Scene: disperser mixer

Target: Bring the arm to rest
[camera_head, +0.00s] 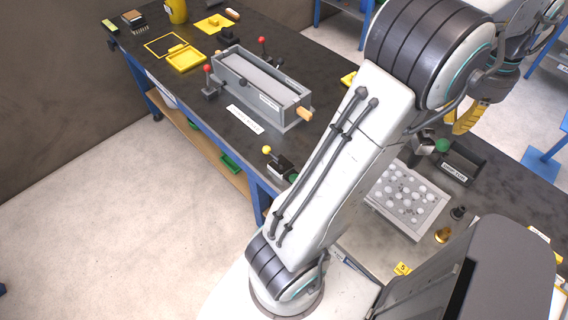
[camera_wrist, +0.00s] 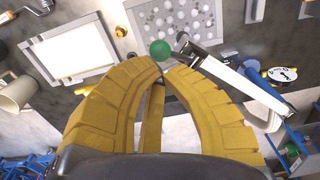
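My arm crosses the head view from the base at the bottom up to the top right. My gripper (camera_head: 468,122) shows there in part, as yellow fingers over the bench's right side. In the wrist view my gripper (camera_wrist: 163,72) has its two ribbed yellow fingers curved together, tips meeting or nearly so, with nothing seen held at the tips. A green ball knob (camera_wrist: 160,49) shows just beyond the tips; I cannot tell whether they touch. The green knob (camera_head: 442,145) also shows in the head view, below and left of the fingers.
The dark workbench (camera_head: 330,75) carries a grey long-box fixture (camera_head: 262,90), yellow trays (camera_head: 186,59), a red-knobbed lever (camera_head: 208,72) and a tray of white round pieces (camera_head: 405,200). The floor (camera_head: 110,220) at left is clear.

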